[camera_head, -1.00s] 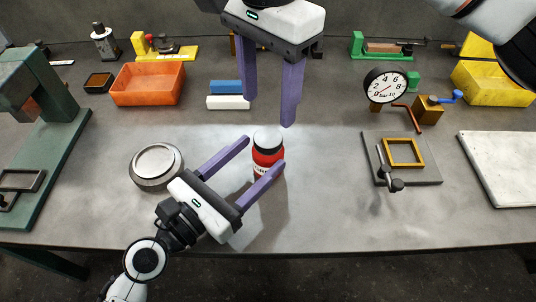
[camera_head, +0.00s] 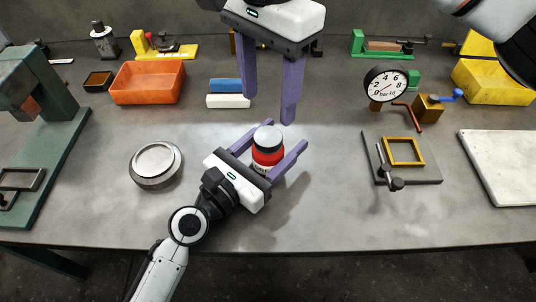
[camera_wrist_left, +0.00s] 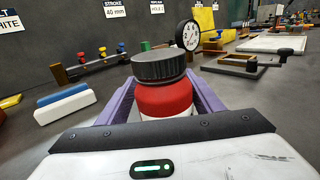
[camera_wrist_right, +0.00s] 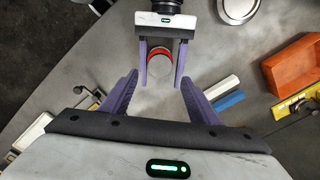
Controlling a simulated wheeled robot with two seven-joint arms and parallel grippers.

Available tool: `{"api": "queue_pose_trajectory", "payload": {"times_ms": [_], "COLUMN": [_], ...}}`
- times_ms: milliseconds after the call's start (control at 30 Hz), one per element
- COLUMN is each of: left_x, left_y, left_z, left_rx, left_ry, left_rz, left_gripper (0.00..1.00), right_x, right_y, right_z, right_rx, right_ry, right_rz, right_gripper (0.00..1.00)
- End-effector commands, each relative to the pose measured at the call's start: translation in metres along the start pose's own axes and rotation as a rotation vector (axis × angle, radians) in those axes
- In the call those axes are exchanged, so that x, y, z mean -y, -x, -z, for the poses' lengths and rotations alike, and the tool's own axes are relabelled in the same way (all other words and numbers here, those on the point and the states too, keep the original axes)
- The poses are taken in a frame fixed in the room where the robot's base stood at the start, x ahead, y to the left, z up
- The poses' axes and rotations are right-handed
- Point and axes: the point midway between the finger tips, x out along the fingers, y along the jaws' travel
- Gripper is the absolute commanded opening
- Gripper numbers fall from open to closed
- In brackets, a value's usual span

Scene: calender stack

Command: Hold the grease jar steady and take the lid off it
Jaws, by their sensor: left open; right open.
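The grease jar (camera_head: 267,155) stands upright on the table, with a red body, a white label low down and a dark lid (camera_head: 267,137) on top. It also shows in the left wrist view (camera_wrist_left: 164,98), between the fingers. My left gripper (camera_head: 272,137) is open, its purple fingers on either side of the jar, without a clear grip. My right gripper (camera_head: 268,104) is open and empty, fingers pointing down, above and behind the jar. In the right wrist view the jar's lid (camera_wrist_right: 159,63) lies beyond the right fingertips, between the left fingers.
A round metal dish (camera_head: 156,165) lies left of the jar. Blue and white bars (camera_head: 228,101) and an orange bin (camera_head: 147,84) are behind. A gauge (camera_head: 386,85) and a clamp plate (camera_head: 402,160) stand to the right. The table between jar and plate is clear.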

Motion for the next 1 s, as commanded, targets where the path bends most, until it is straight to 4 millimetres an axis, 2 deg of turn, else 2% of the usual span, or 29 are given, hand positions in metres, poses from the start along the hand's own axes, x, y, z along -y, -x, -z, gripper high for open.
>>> {"api": "queue_pose_trajectory", "payload": {"times_ms": [33, 367, 467, 767, 867, 1000], "left_x": [0.0, 0.0, 0.0, -0.001, -0.001, 0.0], "left_y": [0.0, 0.0, 0.0, 0.001, 0.001, 0.001], "left_z": [0.0, 0.0, 0.0, 0.0, 0.0, 0.0], "left_rx": [0.0, 0.0, 0.0, 0.0, 0.0, 0.0], "left_ry": [0.0, 0.0, 0.0, 0.0, 0.0, 0.0], "left_rz": [0.0, -0.001, -0.001, -0.001, -0.001, -0.001], "left_gripper": [0.55, 0.0, 0.0, 0.0, 0.0, 0.0], "right_x": [0.0, 0.0, 0.001, 0.005, 0.005, 0.005], "right_y": [0.0, 0.0, 0.0, -0.001, -0.008, -0.028], "right_z": [0.0, 0.0, 0.0, 0.0, 0.0, 0.0], "right_rx": [0.0, 0.0, -0.001, -0.001, -0.001, -0.001], "right_ry": [0.0, -0.001, -0.044, -0.359, -0.394, -0.396], "right_rz": [0.0, 0.0, 0.0, -0.001, -0.003, -0.004], "right_gripper": [0.55, 0.55, 0.55, 0.55, 0.55, 0.55]}}
